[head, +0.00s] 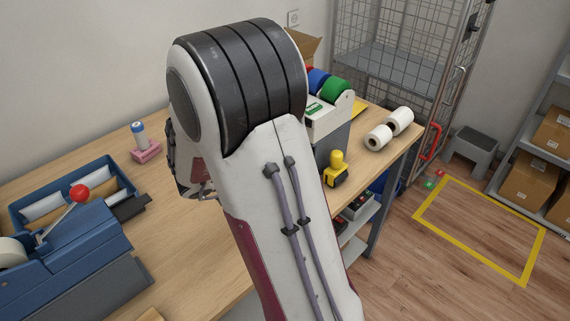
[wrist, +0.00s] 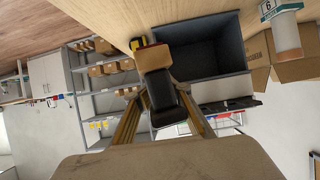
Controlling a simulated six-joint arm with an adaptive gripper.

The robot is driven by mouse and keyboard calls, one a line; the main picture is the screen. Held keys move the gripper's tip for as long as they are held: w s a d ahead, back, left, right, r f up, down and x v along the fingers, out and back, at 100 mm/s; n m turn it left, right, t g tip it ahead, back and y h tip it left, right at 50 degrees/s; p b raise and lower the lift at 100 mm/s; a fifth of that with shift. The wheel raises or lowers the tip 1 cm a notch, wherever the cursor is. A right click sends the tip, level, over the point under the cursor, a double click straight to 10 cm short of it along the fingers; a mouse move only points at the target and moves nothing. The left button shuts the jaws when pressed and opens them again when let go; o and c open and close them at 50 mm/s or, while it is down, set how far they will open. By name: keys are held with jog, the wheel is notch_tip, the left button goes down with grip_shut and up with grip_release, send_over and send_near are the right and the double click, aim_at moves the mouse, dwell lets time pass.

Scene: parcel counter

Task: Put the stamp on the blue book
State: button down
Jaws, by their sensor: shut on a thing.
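My gripper (wrist: 163,108) is shut on a dark, rounded handle (wrist: 162,98) with a tan block at its far end, which looks like the stamp. The stamp is held between the two yellow-edged fingers, in the air, and the wrist view is strongly tilted. In the head view my arm hides the gripper and the stamp. I cannot make out a blue book in either view; the arm covers the middle of the counter.
A dark open bin (wrist: 208,68) shows beyond the stamp.

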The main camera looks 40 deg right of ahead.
jog(key=shift+r, duration=0.15)
notch_tip(320, 180, up, 20)
jog(key=w+a+n+t+y, duration=0.1)
jog(key=w+a+n+t, duration=0.2)
jog(key=w+a, duration=0.5)
jog(key=w+a+n+t+y, duration=0.2)
jog(key=w+a+n+t, duration=0.15)
jog(key=a, duration=0.85)
jog(key=w+a+n+t+y, duration=0.1)
jog(key=w+a+n+t, duration=0.2)
jog(key=w+a, duration=0.5)
jog(key=s+a+n+t+y, duration=0.1)
jog(key=s+a+n+y, duration=0.25)
jog(key=a, duration=1.15)
jog(key=s+a+n+t+y, duration=0.1)
jog(key=s+a+n+y, duration=0.25)
jog(key=a, duration=1.25)
jog(key=s+a+n+t+y, duration=0.1)
jog(key=s+a+n+y, duration=0.25)
jog(key=a, duration=1.15)
notch_tip(320, 180, down, 18)
jog(key=shift+w+r+y, duration=0.15)
jog(key=shift+w+y, duration=0.1)
jog(key=shift+y, duration=0.2)
